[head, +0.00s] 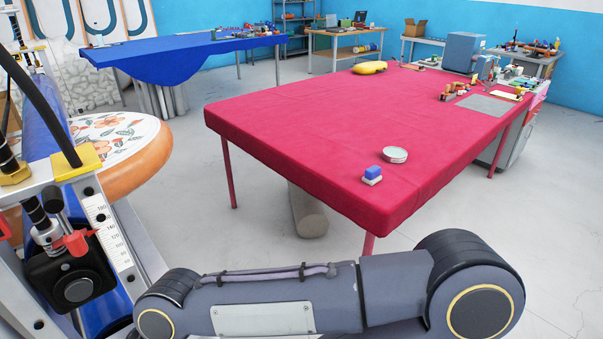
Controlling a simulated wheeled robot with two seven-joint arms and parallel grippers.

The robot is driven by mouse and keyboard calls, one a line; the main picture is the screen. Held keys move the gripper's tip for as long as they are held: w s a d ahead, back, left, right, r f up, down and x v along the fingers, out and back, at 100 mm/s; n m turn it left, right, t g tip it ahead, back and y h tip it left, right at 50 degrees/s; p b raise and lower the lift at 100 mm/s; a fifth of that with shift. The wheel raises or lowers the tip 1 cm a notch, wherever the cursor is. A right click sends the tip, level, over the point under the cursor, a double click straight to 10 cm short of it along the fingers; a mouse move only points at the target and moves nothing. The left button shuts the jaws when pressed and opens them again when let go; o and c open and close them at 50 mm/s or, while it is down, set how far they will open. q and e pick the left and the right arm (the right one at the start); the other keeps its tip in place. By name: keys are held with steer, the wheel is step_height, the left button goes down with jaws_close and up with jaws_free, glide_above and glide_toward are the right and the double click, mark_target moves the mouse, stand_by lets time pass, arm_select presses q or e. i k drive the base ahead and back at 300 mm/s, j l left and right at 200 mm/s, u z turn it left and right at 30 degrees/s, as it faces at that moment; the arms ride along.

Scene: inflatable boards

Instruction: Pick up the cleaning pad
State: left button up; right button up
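A small block with a blue top and a white lower part (372,174), which looks like the cleaning pad, lies on the red-covered table (290,135) near its front corner. A round, flat, light-coloured tin (394,155) sits just behind it to the right. Nothing touches the block. One of my arms crosses the bottom of the head view, in front of and below the table. Neither of my grippers shows in this view, so what they hold cannot be seen.
A yellow object (369,68), small tools (458,91) and a grey sheet (486,104) lie farther back on the red table. Its front middle is bare. A roll (307,212) lies underneath. Metal equipment and a patterned board (122,140) stand left. Floor between the tables is clear.

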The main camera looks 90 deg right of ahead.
mark_target(372, 175)
steer(key=z, duration=3.4)
steer(key=i+u, duration=0.35)
steer(key=i+l+u, duration=0.15)
steer(key=u, duration=0.2)
steer(key=i+l+u, duration=0.15)
steer(key=u, duration=0.15)
steer(key=i+l+u, duration=0.2)
steer(key=i+l, duration=0.9)
steer(key=l, duration=0.1)
